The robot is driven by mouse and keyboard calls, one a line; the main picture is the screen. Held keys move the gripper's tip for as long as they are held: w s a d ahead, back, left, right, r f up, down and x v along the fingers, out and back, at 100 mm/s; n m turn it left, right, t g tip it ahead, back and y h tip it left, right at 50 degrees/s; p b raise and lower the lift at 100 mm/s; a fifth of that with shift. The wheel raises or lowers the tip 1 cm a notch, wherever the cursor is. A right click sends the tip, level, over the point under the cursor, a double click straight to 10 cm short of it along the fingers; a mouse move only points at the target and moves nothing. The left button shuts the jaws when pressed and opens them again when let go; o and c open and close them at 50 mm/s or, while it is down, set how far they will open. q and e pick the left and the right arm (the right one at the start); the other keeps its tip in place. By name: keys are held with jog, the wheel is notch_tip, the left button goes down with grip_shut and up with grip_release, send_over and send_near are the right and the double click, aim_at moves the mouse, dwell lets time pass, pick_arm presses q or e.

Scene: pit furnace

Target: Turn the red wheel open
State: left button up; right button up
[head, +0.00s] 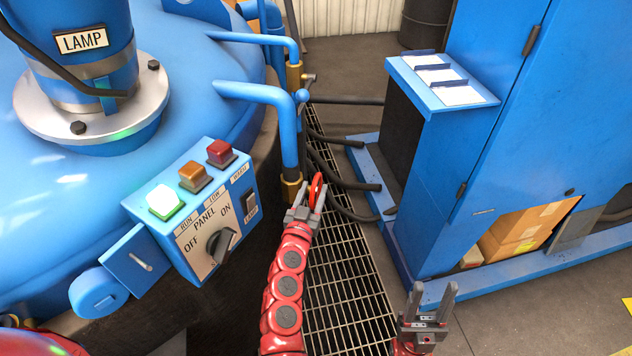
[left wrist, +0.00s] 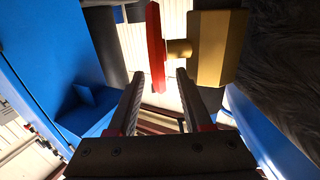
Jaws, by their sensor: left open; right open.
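The red wheel (head: 316,190) is on the pipe beside the blue furnace, seen nearly edge-on in the head view. In the left wrist view the red wheel (left wrist: 156,50) stands on a short stem out of a brass valve body (left wrist: 218,45). My left gripper (head: 304,192) is open at the wheel. In the left wrist view its two fingers (left wrist: 158,92) point at the wheel's near edge, which reaches to about the fingertips; I cannot tell whether they touch. My right gripper (head: 431,295) is open and empty, low over the floor near the blue cabinet.
A control panel (head: 197,225) with a lit green button and a knob is on the furnace at left. Blue pipes (head: 288,125) stand behind the wheel. A floor grate (head: 345,285) and dark hoses (head: 345,178) lie below. A blue cabinet (head: 500,170) stands at right.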

pick_arm(q)
jog(key=shift+w+d, duration=0.2)
jog(key=shift+w, duration=1.45)
grip_shut()
